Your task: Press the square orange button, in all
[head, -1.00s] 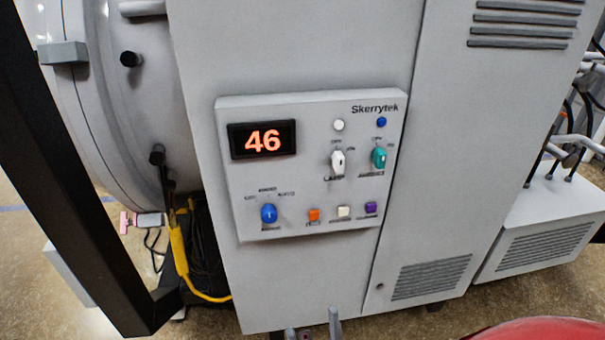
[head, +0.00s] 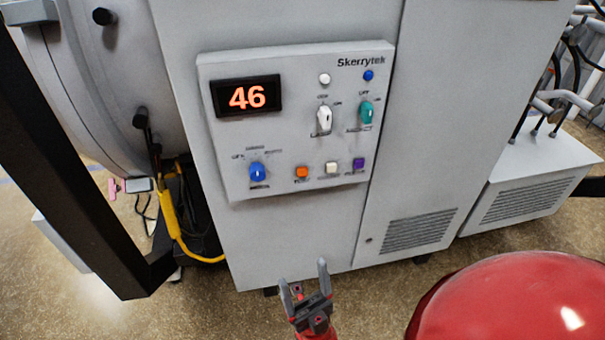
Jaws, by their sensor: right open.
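The square orange button (head: 302,172) sits in the bottom row of the grey Skerrytek control panel (head: 290,60), between a blue knob (head: 258,172) and a square white button (head: 332,168). A square purple button (head: 358,164) is farther right. My right gripper (head: 304,275) is at the bottom centre, below the panel and in front of the cabinet's lower edge. Its two fingers point up and are apart, with nothing between them. It does not touch the orange button. My left gripper is not in view.
The panel has a display (head: 246,97) reading 46, a white switch (head: 324,120), a teal switch (head: 366,112), a white light (head: 324,78) and a blue light (head: 368,75). A yellow cable (head: 172,225) hangs left of the cabinet. A dark frame bar (head: 75,180) crosses the left side.

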